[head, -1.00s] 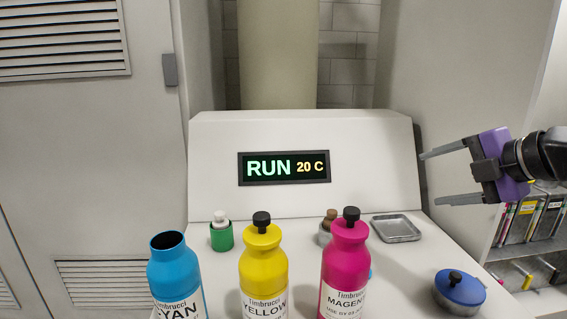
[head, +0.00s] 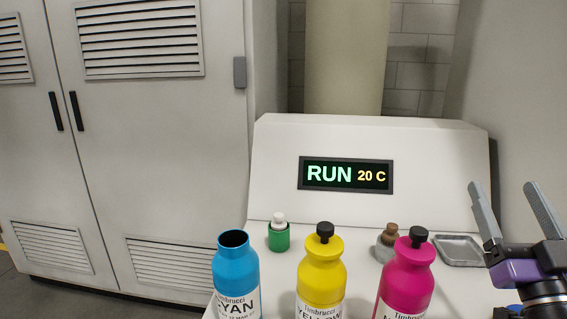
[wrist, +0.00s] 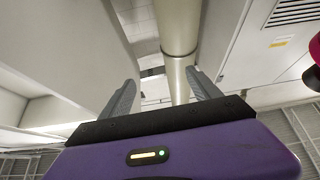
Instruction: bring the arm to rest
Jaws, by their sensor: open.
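My gripper (head: 508,212) is at the right edge of the head view, purple with two grey fingers pointing up. Its fingers are apart with nothing between them. In the wrist view, my gripper (wrist: 165,92) also shows open and empty, facing a beige column and the walls. It stands to the right of the magenta bottle (head: 405,280) and in front of the machine's right end. Part of my arm is cut off by the frame edge.
A white machine (head: 275,165) shows "RUN 20 C" on its display (head: 345,175). An uncapped cyan bottle (head: 236,270) and a capped yellow bottle (head: 321,270) stand in front. Cabinets (head: 160,170) stand left.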

